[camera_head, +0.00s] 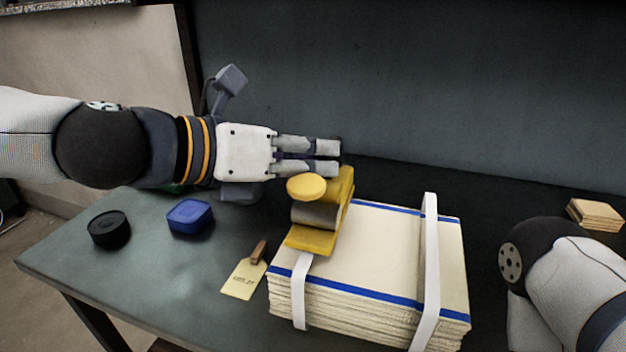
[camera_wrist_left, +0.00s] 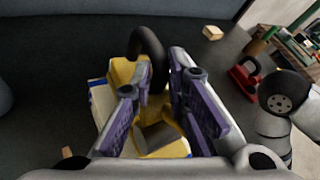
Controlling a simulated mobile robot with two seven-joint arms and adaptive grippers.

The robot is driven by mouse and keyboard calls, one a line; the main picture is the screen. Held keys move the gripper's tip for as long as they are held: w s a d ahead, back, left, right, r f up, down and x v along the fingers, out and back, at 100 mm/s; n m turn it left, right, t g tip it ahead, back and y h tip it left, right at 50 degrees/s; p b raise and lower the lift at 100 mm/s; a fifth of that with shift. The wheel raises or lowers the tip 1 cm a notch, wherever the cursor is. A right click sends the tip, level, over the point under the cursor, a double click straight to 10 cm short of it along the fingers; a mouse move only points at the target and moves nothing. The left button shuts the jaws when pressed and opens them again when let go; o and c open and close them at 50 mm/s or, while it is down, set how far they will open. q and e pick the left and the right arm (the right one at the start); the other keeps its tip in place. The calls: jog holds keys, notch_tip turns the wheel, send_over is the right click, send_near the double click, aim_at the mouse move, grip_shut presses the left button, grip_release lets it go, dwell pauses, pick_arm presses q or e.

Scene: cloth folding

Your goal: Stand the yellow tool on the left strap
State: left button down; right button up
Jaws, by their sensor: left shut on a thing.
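The yellow tool (camera_head: 318,238), with a grey roller-like part and a round yellow knob, is over the left strap (camera_head: 298,292) at the left end of the cloth stack (camera_head: 385,250). Its base looks low on the stack's top; whether it bears fully on the strap I cannot tell. My left gripper (camera_head: 338,158) reaches in from the left and is shut on the tool's upper part. In the left wrist view the tool (camera_wrist_left: 155,140) shows between the fingers (camera_wrist_left: 165,110), with a black curved handle beyond. My right gripper is out of view.
A white right strap (camera_head: 430,270) wraps the stack. A blue container (camera_head: 190,217), a black round puck (camera_head: 109,229) and a paper tag (camera_head: 243,279) lie to the left. A wooden block (camera_head: 595,214) is at the far right. My right arm occupies the right side.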

pick_arm(q)
jog(key=shift+f, duration=1.4)
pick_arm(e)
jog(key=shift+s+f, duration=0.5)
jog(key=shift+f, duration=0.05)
pick_arm(q)
jog(key=shift+f+b, duration=0.1)
jog(key=shift+b, duration=0.2)
jog(key=shift+f, duration=0.1)
jog(key=c, duration=1.6)
grip_release()
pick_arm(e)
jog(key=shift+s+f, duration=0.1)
pick_arm(q)
jog(key=shift+o, duration=0.2)
jog(key=shift+s+a+r, duration=0.1)
jog(key=shift+r, duration=0.2)
jog(key=p+v, duration=0.4)
jog(key=v, duration=0.7)
jog(key=shift+s+a, duration=0.2)
jog(key=shift+a, duration=0.1)
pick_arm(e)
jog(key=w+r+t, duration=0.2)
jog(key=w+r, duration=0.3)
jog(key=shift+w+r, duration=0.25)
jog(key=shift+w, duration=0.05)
